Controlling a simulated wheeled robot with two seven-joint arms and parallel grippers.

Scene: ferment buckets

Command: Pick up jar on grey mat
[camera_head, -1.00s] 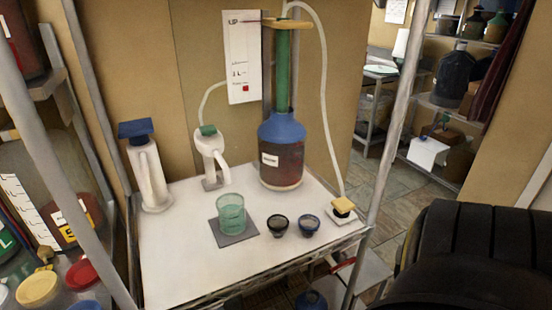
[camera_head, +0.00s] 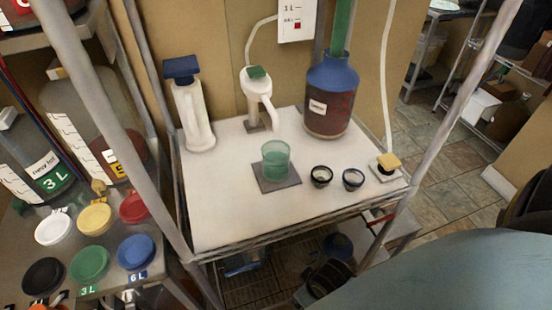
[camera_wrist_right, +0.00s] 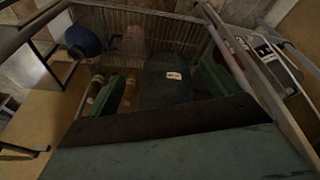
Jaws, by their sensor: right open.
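A clear green jar (camera_head: 276,160) stands upright on a grey mat (camera_head: 277,186) in the middle of the white tabletop in the head view. Its inside looks empty. Nothing touches it. My teal right arm fills the bottom right of the head view. What looks like my right gripper (camera_head: 328,275) is dark and open, below the front edge of the tabletop and well short of the jar. Its fingers are hard to make out. The right wrist view is dim and shows the lower shelf, not the jar. My left gripper is out of view.
Two small dark cups (camera_head: 321,177) stand right of the mat. A blue-topped red bottle (camera_head: 331,97), a white pump (camera_head: 258,98) and a white jug (camera_head: 192,110) stand behind. A metal post (camera_head: 440,125) rises at the front right. Coloured lids (camera_head: 94,218) lie at left.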

